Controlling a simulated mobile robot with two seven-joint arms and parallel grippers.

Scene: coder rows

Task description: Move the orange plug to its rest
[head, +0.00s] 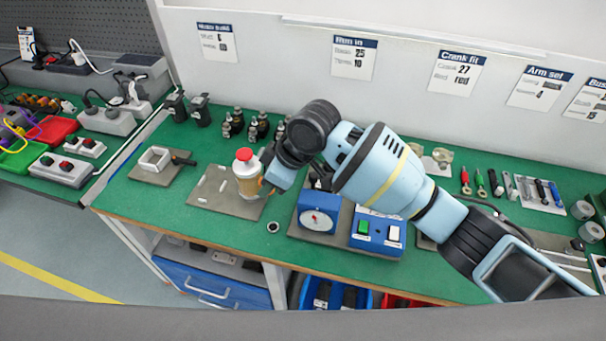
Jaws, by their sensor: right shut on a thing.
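I cannot tell whether the plug touches the cylinder. I cannot pick out the plug's rest with certainty. My left gripper is not in view.
A blue box with a dial (318,217) and a box with green and white buttons (377,232) stand right of the plate, under my right arm. A white square holder (155,158) lies left. Dark bottles (237,121) stand behind. A small dark ring (273,227) lies near the front edge.

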